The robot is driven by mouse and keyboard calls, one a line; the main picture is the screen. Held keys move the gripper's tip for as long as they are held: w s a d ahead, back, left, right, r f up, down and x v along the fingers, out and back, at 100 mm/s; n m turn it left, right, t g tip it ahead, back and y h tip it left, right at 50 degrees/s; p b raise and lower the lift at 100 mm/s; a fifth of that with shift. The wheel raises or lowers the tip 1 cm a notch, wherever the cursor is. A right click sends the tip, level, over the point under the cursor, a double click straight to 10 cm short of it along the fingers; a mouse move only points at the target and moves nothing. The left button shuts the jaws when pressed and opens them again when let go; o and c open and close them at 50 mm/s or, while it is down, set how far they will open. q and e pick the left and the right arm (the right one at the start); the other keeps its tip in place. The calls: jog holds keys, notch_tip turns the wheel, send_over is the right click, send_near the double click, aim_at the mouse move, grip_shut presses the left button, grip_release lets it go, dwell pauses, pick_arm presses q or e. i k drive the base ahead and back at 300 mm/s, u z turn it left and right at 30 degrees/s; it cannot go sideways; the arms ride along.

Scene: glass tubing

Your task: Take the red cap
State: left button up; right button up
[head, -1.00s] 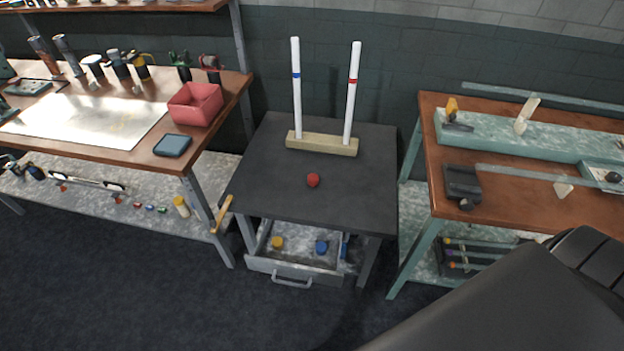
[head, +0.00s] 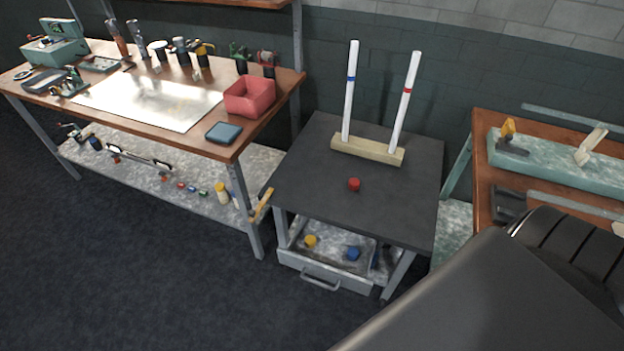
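A small round red cap (head: 354,184) sits on the dark grey top of the middle table (head: 310,190), in front of a wooden block (head: 367,150). Two upright white glass tubes stand in the block, one with a blue band (head: 349,92) and one with a red band (head: 403,105). One of my arms covers the lower right of the head view. Neither gripper shows.
An open drawer (head: 322,270) under the middle table holds a yellow cap (head: 311,241) and a blue cap (head: 353,253). A wooden workbench (head: 60,95) with a red bin (head: 250,97) stands left. Another bench (head: 487,190) stands right. The floor in front is clear.

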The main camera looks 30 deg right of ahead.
aim_at(354, 183)
jog(key=u, duration=1)
jog(key=i, duration=1.75)
jog(key=z, duration=2.85)
